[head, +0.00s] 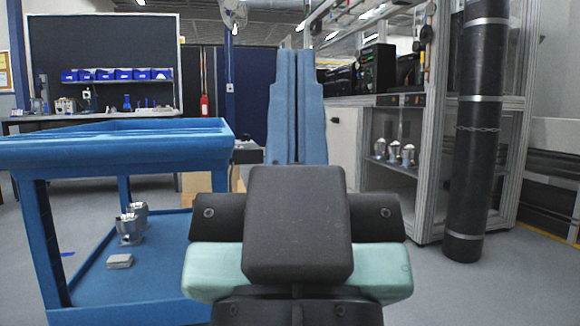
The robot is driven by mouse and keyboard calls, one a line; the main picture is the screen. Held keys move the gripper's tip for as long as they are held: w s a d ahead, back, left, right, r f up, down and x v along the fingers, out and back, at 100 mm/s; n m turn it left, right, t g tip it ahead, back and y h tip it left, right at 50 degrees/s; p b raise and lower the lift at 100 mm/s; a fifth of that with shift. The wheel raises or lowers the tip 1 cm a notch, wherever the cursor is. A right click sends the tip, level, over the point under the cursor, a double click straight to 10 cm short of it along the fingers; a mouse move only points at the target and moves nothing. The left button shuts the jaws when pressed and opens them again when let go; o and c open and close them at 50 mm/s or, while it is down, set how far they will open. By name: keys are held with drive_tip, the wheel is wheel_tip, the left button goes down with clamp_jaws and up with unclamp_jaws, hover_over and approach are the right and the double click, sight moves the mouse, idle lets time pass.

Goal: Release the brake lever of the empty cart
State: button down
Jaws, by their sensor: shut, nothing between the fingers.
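A blue cart (120,150) stands at the left, close to me. Its top has a raised rim, and I cannot see down into it. Its lower shelf (165,275) carries shiny metal housings (129,226) and a small flat grey piece (119,261). No brake lever shows on the visible part of this cart, and no other cart is clearly visible. My own dark and teal arm parts fill the lower middle of the view and hide what is behind them. My gripper is not in the picture.
A glass-fronted cabinet (345,145) at the right holds several metal parts. A tall black cylinder (478,140) with a chain stands before it. A workbench (90,118) with blue bins is at the back left. Grey floor is open at the lower right.

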wheel_tip(320, 180, up, 23)
drive_tip(key=p, duration=2.1)
drive_tip(key=shift+r, duration=0.15)
drive_tip(key=shift+w, duration=0.1)
